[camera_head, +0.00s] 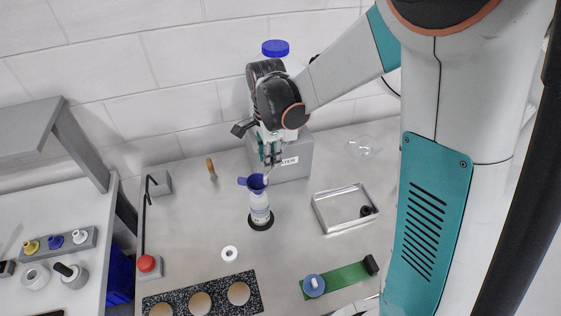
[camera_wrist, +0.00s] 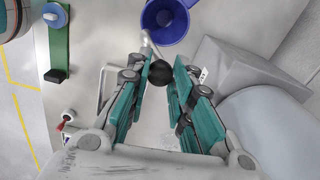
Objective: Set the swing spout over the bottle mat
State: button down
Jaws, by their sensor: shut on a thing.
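The bottle mat (camera_head: 262,226) is a black disc on the bench. A pale bottle (camera_head: 259,203) stands upright on it, with a blue funnel (camera_head: 252,183) in its top. In the wrist view the blue funnel (camera_wrist: 165,20) is at the top. My gripper (camera_head: 270,158) is just above and behind the funnel; the wrist view shows its fingers (camera_wrist: 160,78) shut on a round black knob (camera_wrist: 160,72). A thin grey spout (camera_wrist: 150,43) runs from the knob to the funnel's rim, seemingly over it. The spout's other end is hidden.
A grey box (camera_head: 294,163) with partly covered lettering stands behind the gripper, below a blue-capped container (camera_head: 275,48). A metal tray (camera_head: 338,220) lies right of the bottle. A white ring (camera_head: 229,254) and a speckled rack (camera_head: 218,302) lie in front; a green strip (camera_head: 347,276) is front right.

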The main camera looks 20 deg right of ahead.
jog(key=shift+w+a+m+b, duration=0.45)
jog(key=shift+w+a+m, duration=0.45)
jog(key=shift+m, duration=0.2)
jog(key=shift+r, duration=0.1)
jog(key=c, duration=1.4)
grip_release()
jog(key=shift+w, duration=0.1)
jog(key=shift+o, duration=0.2)
notch_tip(320, 180, up, 12)
jog(key=s+d+f+n+t+b, duration=0.3)
jog(key=s+d+f+n+b, duration=0.1)
jog(key=s+f+n+b, duration=0.4)
jog(key=s+d+f+n+t+b, duration=0.4)
jog(key=s+f+n+b, duration=0.5)
jog(key=s+n+b, duration=0.1)
jog(key=shift+s+d+f+n+b, duration=0.25)
jog(key=shift+s+n+b, duration=0.25)
jog(key=shift+s, duration=0.45)
